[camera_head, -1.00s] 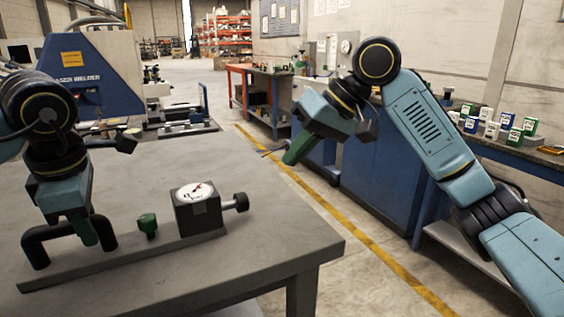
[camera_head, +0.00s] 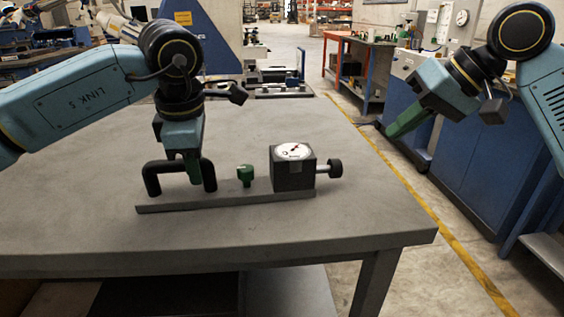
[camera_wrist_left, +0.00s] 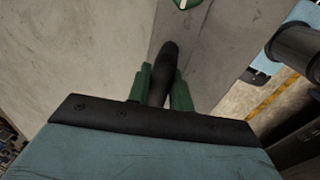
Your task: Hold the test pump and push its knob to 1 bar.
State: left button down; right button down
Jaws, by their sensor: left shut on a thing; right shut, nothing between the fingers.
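The test pump stands on the grey table, with a flat grey base bar (camera_head: 225,200), a black arched handle (camera_head: 152,178) at its left, a small green knob (camera_head: 245,174) in the middle and a dark box with a white round dial (camera_head: 293,151) at its right. A black knob (camera_head: 329,168) on a short shaft sticks out of the box's right side. The dial reading is too small to tell. My left gripper (camera_head: 194,178) points down and is shut on the handle, which also shows between the green fingers in the left wrist view (camera_wrist_left: 165,82). My right gripper (camera_head: 398,130) is shut and empty, in the air right of the pump.
The grey table (camera_head: 330,222) is clear around the pump, and its right edge lies beyond the black knob. Right of it are open floor with a yellow line (camera_head: 432,207) and blue cabinets (camera_head: 480,160). A blue machine (camera_head: 215,35) stands behind.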

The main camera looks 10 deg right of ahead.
dwell(0.4)
pick_arm(q)
jog(key=c, duration=1.2)
grip_release()
jog(key=shift+o, duration=0.2)
jog(key=shift+r, duration=0.1)
